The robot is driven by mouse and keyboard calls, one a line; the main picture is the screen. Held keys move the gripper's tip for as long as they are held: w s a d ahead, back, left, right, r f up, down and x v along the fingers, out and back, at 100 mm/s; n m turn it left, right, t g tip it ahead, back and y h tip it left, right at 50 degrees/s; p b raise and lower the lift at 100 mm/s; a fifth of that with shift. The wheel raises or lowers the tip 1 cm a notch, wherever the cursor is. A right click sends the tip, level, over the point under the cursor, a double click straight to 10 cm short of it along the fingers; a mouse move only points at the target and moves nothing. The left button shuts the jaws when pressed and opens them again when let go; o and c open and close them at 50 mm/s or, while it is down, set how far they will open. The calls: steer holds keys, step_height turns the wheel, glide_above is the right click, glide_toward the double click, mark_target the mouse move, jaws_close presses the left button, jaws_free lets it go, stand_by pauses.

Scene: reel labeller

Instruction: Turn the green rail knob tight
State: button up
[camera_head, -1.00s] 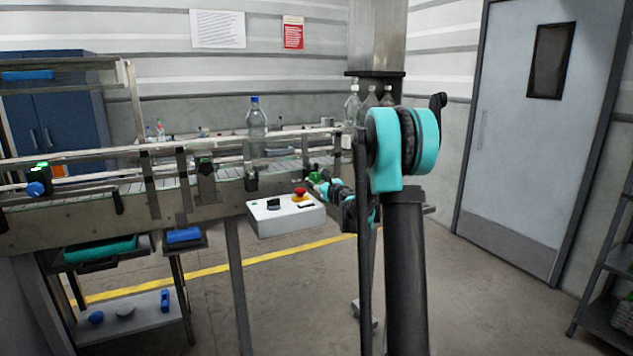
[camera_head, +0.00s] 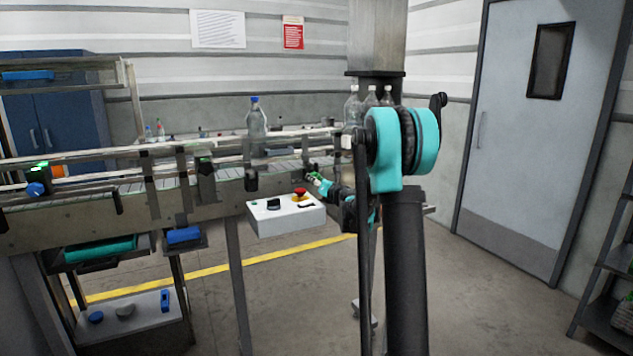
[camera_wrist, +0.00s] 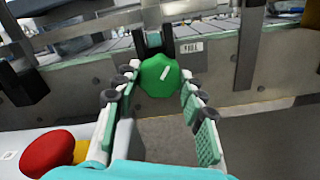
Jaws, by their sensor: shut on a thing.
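The green rail knob (camera_wrist: 160,75) shows in the wrist view, round and lobed with a white mark slanting on its face. It sits on a dark bracket at the side of the conveyor (camera_wrist: 85,75). My gripper (camera_wrist: 160,82) has one finger on each side of the knob and is shut on it. In the head view my gripper (camera_head: 318,181) is at the conveyor's side, beyond the control box, and its fingers hide most of the knob.
A white control box (camera_head: 285,216) with a red button (camera_head: 300,191) stands close left of my gripper. The red button also shows in the wrist view (camera_wrist: 46,152). A clear bottle (camera_head: 257,122) stands on the conveyor.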

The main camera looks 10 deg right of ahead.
steer(key=m, duration=2.1)
steer(key=shift+m, duration=0.4)
steer(key=o, duration=1.2)
steer(key=shift+c, duration=0.2)
steer(key=v, duration=1.2)
steer(key=shift+d, duration=0.1)
